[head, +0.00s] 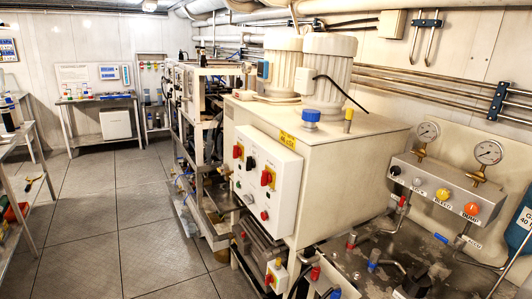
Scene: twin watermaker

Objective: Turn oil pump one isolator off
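A white control box (270,176) is mounted on the front of a large cream tank (350,150). A red rotary handle on a yellow plate (267,178) sits at its upper right. A similar red handle (238,152) sits to its upper left. A small white box with another red and yellow switch (272,278) is low down at the front. No label that I can read shows which one is the oil pump one isolator, and the exact handle positions are too small to tell. My gripper is not in view.
Two cream motors (325,75) stand on the tank. A gauge panel with coloured knobs (445,190) is at the right. Low pipes and valves crowd the lower right. The tiled floor (110,225) at the left is clear, with a bench (15,150) along the left edge.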

